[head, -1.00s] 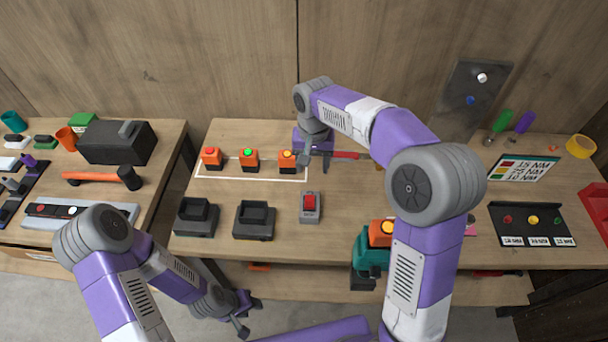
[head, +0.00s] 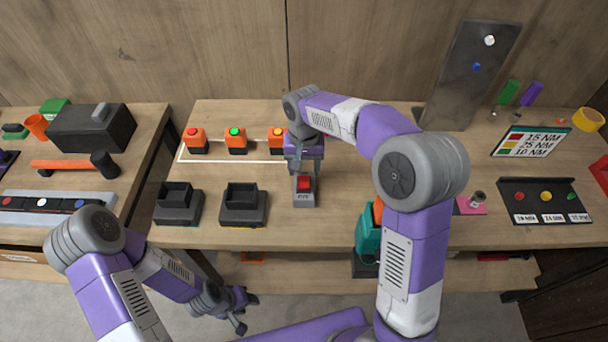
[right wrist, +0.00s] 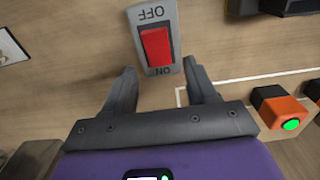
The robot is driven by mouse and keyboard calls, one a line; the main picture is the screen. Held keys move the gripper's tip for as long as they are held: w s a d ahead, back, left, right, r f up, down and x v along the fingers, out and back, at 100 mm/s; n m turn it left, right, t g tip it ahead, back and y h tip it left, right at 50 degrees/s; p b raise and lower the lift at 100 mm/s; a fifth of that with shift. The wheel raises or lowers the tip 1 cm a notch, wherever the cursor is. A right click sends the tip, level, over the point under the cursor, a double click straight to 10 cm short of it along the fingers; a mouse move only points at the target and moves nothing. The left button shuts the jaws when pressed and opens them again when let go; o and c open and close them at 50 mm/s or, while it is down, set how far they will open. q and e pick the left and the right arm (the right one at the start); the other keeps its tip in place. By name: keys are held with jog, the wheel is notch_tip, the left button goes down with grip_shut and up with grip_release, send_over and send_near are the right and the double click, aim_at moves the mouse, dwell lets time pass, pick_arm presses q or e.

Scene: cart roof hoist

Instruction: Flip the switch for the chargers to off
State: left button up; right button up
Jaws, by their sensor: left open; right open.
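The charger switch (head: 304,188) is a red rocker on a grey plate on the middle bench. The right wrist view shows its red rocker (right wrist: 156,47) between OFF and ON labels, both upside down in that picture; which end is pressed I cannot tell. My right gripper (head: 304,168) is just behind and above the switch. In the right wrist view its open fingers (right wrist: 160,72) flank the switch's ON end, with nothing held. My left gripper (head: 243,312) is open and empty, low in front of the bench. Two black chargers (head: 179,206) (head: 243,207) stand left of the switch, their bays empty.
Orange batteries (head: 195,139) with coloured tops stand in a white outline behind the chargers. A teal drill (head: 367,232) is right of the switch, partly hidden by my right arm. A label board (head: 545,202) lies further right.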

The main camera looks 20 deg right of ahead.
aim_at(304, 183)
jog(key=shift+f, duration=1.4)
jog(key=c, duration=1.1)
jog(key=shift+o, duration=0.2)
jog(key=t+b, duration=0.1)
jog(key=b, duration=0.2)
jog(key=t+b, duration=0.2)
jog(key=b, duration=0.1)
jog(key=shift+s+a+h+b, duration=0.15)
jog(key=shift+s+h+b, duration=0.15)
jog(key=shift+s+h, duration=0.1)
jog(key=shift+r+t+b, duration=0.1)
jog(key=shift+t+b, duration=0.2)
jog(key=shift+b, duration=0.05)
jog(key=shift+r, duration=0.1)
jog(key=o, duration=1.1)
jog(key=shift+c, duration=0.2)
